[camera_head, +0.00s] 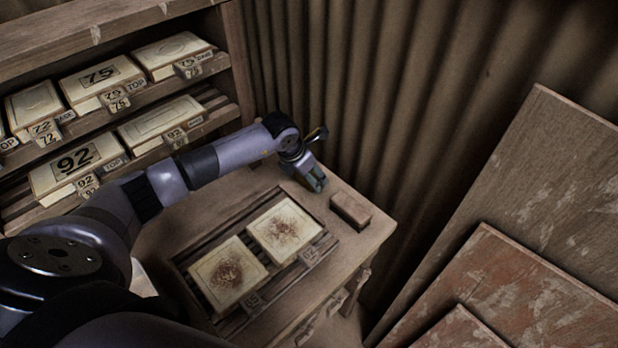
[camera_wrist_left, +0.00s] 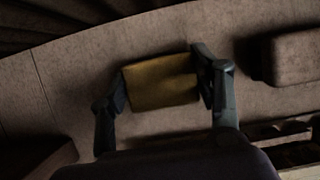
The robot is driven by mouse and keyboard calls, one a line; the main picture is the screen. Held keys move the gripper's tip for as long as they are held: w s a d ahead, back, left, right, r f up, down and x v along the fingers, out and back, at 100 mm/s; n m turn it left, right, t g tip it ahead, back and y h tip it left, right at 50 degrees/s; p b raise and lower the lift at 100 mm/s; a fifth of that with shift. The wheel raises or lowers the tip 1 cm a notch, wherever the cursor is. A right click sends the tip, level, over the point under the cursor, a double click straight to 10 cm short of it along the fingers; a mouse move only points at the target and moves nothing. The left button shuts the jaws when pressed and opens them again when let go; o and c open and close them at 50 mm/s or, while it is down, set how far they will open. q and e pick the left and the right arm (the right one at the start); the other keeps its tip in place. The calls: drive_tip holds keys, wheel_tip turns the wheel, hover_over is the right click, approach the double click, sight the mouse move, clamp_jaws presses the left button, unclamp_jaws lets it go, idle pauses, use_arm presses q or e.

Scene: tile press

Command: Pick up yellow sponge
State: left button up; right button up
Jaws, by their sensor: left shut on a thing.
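The yellow sponge (camera_wrist_left: 160,82) shows in the left wrist view between the two fingers of my left gripper (camera_wrist_left: 165,88). The gripper is shut on it, one finger against each side. I cannot tell whether the sponge touches the table below. In the head view my left gripper (camera_head: 315,180) is low over the far corner of the wooden table (camera_head: 385,222), and the sponge is hidden there by the gripper. My right gripper is not in view.
A brown block (camera_head: 350,209) lies right of my left gripper; it also shows in the left wrist view (camera_wrist_left: 298,56). Two stained tiles (camera_head: 284,231) lie on a slatted rack in front. Shelves with numbered boxes (camera_head: 102,82) stand at left. A corrugated wall (camera_head: 400,90) is close behind.

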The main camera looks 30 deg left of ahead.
use_arm(q)
drive_tip(key=shift+c, duration=1.4)
drive_tip(key=shift+r, duration=0.15)
wheel_tip(320, 180, up, 20)
drive_tip(key=b, duration=0.3)
